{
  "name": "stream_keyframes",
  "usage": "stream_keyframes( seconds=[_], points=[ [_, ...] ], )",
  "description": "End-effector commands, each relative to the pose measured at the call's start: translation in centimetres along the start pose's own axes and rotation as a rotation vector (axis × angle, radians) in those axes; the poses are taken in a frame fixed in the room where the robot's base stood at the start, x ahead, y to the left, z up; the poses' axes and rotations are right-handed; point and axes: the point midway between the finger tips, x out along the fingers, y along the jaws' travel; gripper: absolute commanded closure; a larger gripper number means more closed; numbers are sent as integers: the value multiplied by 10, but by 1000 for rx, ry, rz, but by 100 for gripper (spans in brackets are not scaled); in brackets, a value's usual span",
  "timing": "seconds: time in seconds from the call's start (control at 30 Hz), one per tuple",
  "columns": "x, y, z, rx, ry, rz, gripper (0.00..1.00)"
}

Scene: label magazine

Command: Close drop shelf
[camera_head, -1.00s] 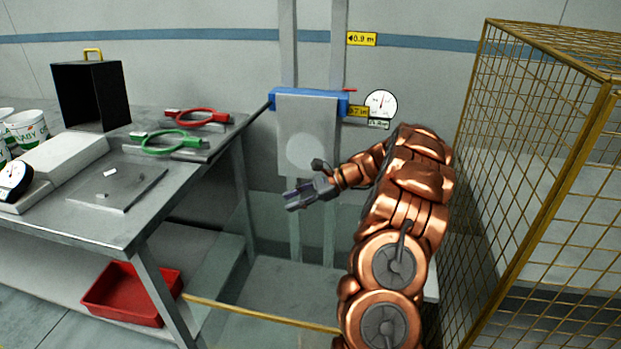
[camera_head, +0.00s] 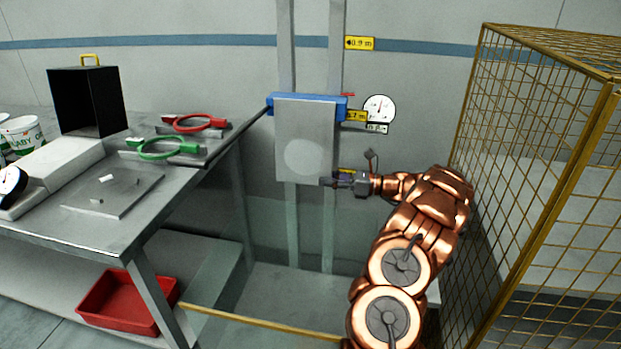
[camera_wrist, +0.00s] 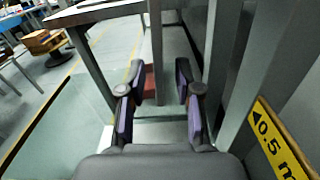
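The drop shelf (camera_head: 305,120) is a grey panel with a pale round spot. It hangs flat and upright below a blue bar (camera_head: 312,104) on two wall rails. My gripper (camera_head: 328,182) is at the panel's lower right corner, pointing left. Whether it touches the panel or is only close to it, I cannot tell. In the wrist view the two purple-padded fingers of my gripper (camera_wrist: 158,100) stand apart with nothing held between them. The shelf cannot be clearly made out in the wrist view.
A yellow wire cage (camera_head: 540,150) stands close on my arm's right. A round gauge (camera_head: 379,108) is on the wall.

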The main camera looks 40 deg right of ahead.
Motion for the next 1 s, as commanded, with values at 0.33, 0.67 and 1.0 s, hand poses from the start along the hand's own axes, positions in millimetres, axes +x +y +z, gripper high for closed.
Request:
stream_keyframes(
  seconds=[0.33,0.67,1.0],
  points=[
    [45,1,0,1,1,2,67],
    [52,1,-1,-1,1,2,67],
    [52,1,-1,0,1,2,94]
  ],
)
